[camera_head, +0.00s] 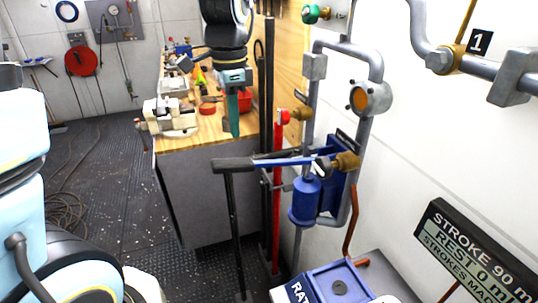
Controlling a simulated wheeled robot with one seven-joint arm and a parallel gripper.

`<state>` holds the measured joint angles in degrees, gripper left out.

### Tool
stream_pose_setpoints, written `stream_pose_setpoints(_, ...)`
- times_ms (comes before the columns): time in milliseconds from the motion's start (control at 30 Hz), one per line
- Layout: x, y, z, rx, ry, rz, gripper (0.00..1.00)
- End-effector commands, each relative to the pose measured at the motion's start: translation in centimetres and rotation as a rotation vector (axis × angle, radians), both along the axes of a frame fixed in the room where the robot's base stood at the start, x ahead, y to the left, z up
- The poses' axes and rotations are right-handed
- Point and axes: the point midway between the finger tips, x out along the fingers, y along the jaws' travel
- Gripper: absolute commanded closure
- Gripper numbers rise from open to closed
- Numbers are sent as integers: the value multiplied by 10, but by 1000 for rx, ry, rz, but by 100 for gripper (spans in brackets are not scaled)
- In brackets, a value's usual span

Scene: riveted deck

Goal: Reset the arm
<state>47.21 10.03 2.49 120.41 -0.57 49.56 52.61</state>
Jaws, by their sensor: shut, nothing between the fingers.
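My gripper (232,125) hangs from the top middle of the head view, with its teal fingers pointing down. The fingers are together and hold nothing. It appears in front of the wooden bench top (190,138), near its right end. It shows above the black end of a blue lever (285,161), and I cannot tell the distance between them. The lever extends left from a blue pump (305,200) by the white wall.
Grey pipes (364,150) and a gauge (370,98) line the right wall. A display (470,250) reading "STROKE 90" and a blue box (335,285) are at lower right. Clutter (175,112) covers the bench. A black post (235,230) stands below the lever. Dark floor (110,170) is mostly open at left.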

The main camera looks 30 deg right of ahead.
Motion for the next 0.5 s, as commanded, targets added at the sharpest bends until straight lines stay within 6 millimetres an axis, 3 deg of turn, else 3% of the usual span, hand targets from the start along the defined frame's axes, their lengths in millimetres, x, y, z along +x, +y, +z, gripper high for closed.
stream_pose_setpoints(367,1,2,-2,0,0,11,100)
stream_pose_setpoints(500,13,30,-15,-8,-7,165,100)
